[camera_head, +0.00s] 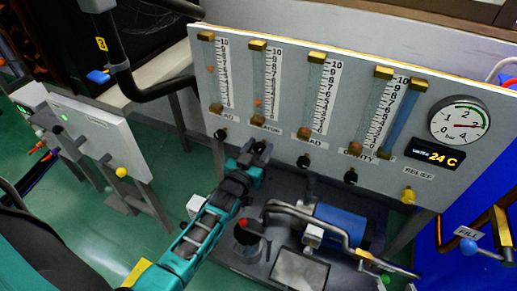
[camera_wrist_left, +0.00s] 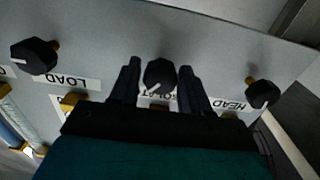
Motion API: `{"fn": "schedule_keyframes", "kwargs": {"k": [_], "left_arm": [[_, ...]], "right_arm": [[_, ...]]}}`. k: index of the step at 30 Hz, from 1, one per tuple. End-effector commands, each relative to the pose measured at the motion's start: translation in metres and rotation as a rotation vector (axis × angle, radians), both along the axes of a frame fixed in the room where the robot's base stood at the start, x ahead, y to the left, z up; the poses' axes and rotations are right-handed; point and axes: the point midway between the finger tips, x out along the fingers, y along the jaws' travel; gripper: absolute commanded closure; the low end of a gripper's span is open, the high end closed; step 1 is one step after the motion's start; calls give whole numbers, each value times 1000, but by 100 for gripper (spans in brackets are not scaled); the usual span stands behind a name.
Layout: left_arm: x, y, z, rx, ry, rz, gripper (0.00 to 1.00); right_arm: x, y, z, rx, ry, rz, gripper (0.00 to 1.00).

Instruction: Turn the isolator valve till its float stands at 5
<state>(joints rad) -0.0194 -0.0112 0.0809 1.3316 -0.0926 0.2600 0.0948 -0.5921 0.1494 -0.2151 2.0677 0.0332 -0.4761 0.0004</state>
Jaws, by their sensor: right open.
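The isolator valve (camera_wrist_left: 160,74) is a black faceted knob with a white mark, mounted below the second gauge tube on the grey panel. In the left wrist view it stands between the two black fingers of my left gripper (camera_wrist_left: 159,82), close to both; whether they touch it is unclear. In the head view my left gripper (camera_head: 257,150) covers this knob. The isolator float (camera_head: 257,102) is a small orange piece low in its tube, at roughly 2 on the scale (camera_head: 272,85); the digits are small. My right gripper is not in view.
The load knob (camera_wrist_left: 35,56) and head knob (camera_wrist_left: 263,93) flank the isolator knob with some space between. Other tubes, a pressure dial (camera_head: 459,120) and a yellow relief knob (camera_head: 408,195) are on the panel. A blue pump (camera_head: 340,225) with pipes stands below.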

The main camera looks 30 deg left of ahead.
Motion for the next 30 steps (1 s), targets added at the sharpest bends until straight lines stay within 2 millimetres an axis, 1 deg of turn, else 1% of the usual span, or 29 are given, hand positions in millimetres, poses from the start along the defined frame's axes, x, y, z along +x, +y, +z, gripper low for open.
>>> {"fn": "schedule_keyframes", "kwargs": {"k": [1, 12, 13, 18, 23, 30], "left_arm": [[0, 0, 0, 0, 0, 0, 58], [0, 0, 0, 0, -2, 0, 94], [0, 0, 1, 0, -2, 0, 95], [0, 0, 1, -12, -4, 0, 95], [0, 0, 3, -63, -9, -1, 95], [0, 1, 3, -220, -18, -1, 95]], "right_arm": [[0, 0, 0, 0, 1, 0, 39], [0, 0, 0, -1, 2, 0, 39], [0, 0, 0, -1, 2, 0, 39], [-1, 0, 1, -1, 2, 1, 39], [-1, -1, 4, -2, 1, 1, 39], [-1, -1, 11, -3, 2, 2, 39]]}}
